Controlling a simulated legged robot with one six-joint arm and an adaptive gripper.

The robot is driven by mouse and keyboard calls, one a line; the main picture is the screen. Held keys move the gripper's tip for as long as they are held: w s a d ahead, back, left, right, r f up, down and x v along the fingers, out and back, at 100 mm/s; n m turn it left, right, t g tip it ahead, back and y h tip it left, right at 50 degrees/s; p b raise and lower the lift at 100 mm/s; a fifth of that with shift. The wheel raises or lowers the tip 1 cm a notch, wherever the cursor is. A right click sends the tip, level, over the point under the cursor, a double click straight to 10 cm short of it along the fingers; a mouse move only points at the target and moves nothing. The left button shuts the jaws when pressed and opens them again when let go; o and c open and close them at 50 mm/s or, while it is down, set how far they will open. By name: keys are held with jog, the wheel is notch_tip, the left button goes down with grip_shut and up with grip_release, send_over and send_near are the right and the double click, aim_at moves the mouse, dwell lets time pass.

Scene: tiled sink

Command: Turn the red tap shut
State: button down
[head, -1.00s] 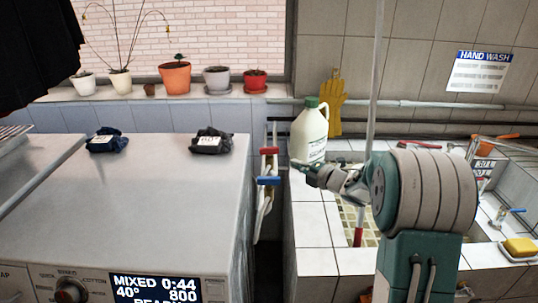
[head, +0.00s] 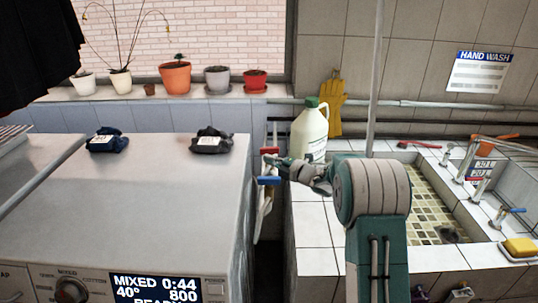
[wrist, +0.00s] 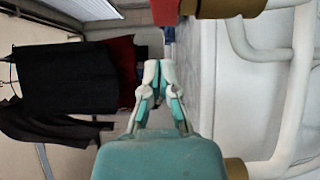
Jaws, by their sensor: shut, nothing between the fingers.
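The red tap (head: 269,150) is on the white pipework in the gap between the washing machine and the tiled sink. Its red handle also shows at the top edge of the wrist view (wrist: 165,12). A blue tap handle (head: 268,181) sits just below it, and a blue patch shows in the wrist view (wrist: 168,34). My gripper (head: 268,160) reaches left from over the sink's edge to between the two handles. In the wrist view my gripper (wrist: 158,68) is shut and empty. I cannot tell whether it touches the red handle.
The washing machine (head: 130,220) stands left of the gap, with dark bundles on top. A white bottle (head: 309,132) stands on the sink ledge behind my gripper. White pipes (wrist: 295,80) run close on the right of the wrist view. Dark clothes (wrist: 70,80) hang farther off.

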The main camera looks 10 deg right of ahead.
aim_at(264, 150)
jog(key=shift+w+d, duration=0.2)
jog(key=shift+w, duration=1.4)
jog(key=shift+w+a+m+t+h, duration=0.1)
jog(key=shift+w+m+t+h, duration=0.25)
jog(key=shift+m+t+h, duration=0.2)
jog(key=shift+r, duration=0.1)
